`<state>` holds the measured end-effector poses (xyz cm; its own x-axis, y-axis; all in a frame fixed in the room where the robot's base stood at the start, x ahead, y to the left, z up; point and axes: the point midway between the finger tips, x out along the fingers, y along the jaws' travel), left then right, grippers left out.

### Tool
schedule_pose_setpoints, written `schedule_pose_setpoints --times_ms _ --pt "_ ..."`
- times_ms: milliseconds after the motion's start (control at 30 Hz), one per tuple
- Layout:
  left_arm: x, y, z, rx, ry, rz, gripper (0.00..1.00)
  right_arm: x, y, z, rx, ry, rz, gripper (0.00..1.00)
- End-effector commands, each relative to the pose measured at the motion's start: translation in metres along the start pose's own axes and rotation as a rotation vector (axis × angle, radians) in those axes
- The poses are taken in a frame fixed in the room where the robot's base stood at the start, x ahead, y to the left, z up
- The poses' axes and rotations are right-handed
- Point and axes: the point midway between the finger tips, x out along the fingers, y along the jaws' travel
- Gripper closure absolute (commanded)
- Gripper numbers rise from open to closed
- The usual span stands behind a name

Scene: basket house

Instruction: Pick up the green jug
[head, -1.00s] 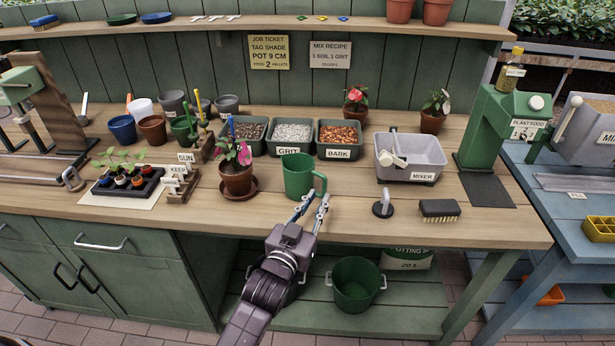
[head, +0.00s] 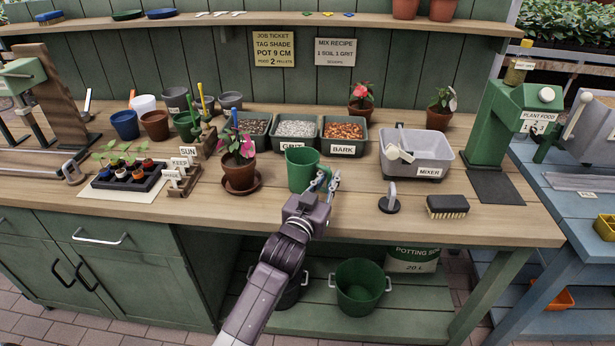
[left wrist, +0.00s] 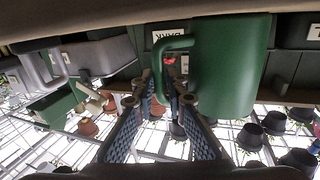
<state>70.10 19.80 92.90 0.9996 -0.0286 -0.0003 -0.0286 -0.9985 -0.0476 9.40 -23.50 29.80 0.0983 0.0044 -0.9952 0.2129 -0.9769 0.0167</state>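The green jug (head: 300,169) stands upright on the wooden bench, with its handle on the right side. In the left wrist view the jug (left wrist: 232,65) fills the upper right, and its handle reaches out to the left. My left gripper (head: 329,180) is at the handle, just right of the jug's body. In the left wrist view the two fingers of my left gripper (left wrist: 163,82) stand apart on either side of the handle, with a gap between them. Whether they touch the handle is not clear. My right gripper is not in view.
A potted pink flower (head: 239,172) stands close left of the jug. Grit and bark bins (head: 343,149) are right behind it. A grey mixer tub (head: 430,155), a round hand tool (head: 389,205) and a brush (head: 447,212) are to the right. Bare bench lies between.

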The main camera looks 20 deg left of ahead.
Motion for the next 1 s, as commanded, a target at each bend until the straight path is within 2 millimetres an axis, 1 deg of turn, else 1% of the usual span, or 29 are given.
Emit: schedule_pose_setpoints --times_ms 33,67,100,667,867,1000 --pt "0.000 0.000 0.000 0.000 0.000 0.000 0.96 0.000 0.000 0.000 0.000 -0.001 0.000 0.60" --pt "0.000 0.000 0.000 0.000 0.000 0.000 0.99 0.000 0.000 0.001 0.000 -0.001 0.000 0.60" --pt "0.000 0.000 0.000 0.000 0.000 0.000 1.00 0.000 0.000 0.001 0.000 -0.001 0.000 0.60" --pt "0.000 0.000 -0.002 0.002 0.004 0.000 1.00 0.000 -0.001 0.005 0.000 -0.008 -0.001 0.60" --pt "0.000 -0.001 -0.008 0.002 0.006 0.000 1.00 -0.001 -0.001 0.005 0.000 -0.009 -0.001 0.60" --pt "0.000 -0.001 -0.017 0.002 0.006 -0.001 1.00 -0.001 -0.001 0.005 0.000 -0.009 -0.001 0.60"
